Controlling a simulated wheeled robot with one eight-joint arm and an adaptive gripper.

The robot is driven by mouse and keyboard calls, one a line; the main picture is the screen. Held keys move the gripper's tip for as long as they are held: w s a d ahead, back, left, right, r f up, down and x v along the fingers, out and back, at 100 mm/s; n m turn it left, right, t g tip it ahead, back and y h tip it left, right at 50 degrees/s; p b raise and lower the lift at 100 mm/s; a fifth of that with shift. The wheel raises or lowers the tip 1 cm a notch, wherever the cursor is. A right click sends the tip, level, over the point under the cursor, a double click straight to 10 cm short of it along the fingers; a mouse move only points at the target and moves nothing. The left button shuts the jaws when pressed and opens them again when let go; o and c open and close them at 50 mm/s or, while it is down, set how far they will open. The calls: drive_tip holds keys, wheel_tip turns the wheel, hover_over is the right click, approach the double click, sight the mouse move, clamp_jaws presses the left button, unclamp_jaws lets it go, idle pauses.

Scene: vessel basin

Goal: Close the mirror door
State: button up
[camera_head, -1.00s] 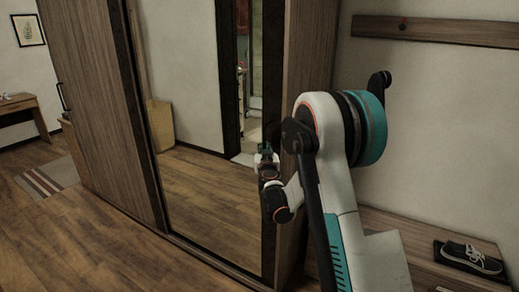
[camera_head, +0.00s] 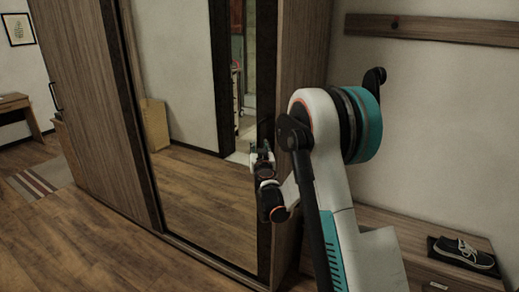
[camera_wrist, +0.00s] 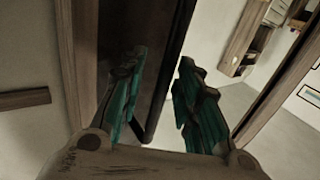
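The mirror door (camera_head: 180,110) is a tall mirrored sliding panel with a dark frame, at the right part of the wooden wardrobe. Its glass reflects the floor, a wall and a doorway. My gripper (camera_head: 262,150) is in front of the door's dark right-hand frame. In the wrist view my gripper (camera_wrist: 160,58) has its two teal fingers spread apart. The dark door frame (camera_wrist: 160,45) shows between and beyond them, with the mirror glass (camera_wrist: 225,95) at the right. I cannot tell whether a finger touches the door.
A wooden panel (camera_head: 85,95) covers the wardrobe's left part, with a dark handle at its far side. A low bench (camera_head: 385,225) bearing a dark shoe (camera_head: 462,251) stands at the right. A wooden rail (camera_head: 430,29) is on the wall above. The floor at left is open.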

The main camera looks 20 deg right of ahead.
drive_tip(key=v, duration=1.1)
drive_tip(key=shift+s+a, duration=0.15)
drive_tip(key=shift+s, duration=0.25)
drive_tip(key=s+a+r+m+g, duration=0.15)
drive_tip(key=s+r+g, duration=0.5)
drive_tip(key=s, duration=0.65)
drive_tip(key=s+a+f+n+g+y, duration=0.1)
drive_tip(key=s+a+f+n+y, duration=0.1)
drive_tip(key=s+a, duration=0.5)
drive_tip(key=s+a+f+n+g+y, duration=0.2)
drive_tip(key=s+a, duration=0.5)
drive_tip(key=s, duration=1)
drive_tip(key=shift+s+a+f+n+y, duration=0.2)
drive_tip(key=shift+f+n+y, duration=0.5)
drive_tip(key=shift+y, duration=0.4)
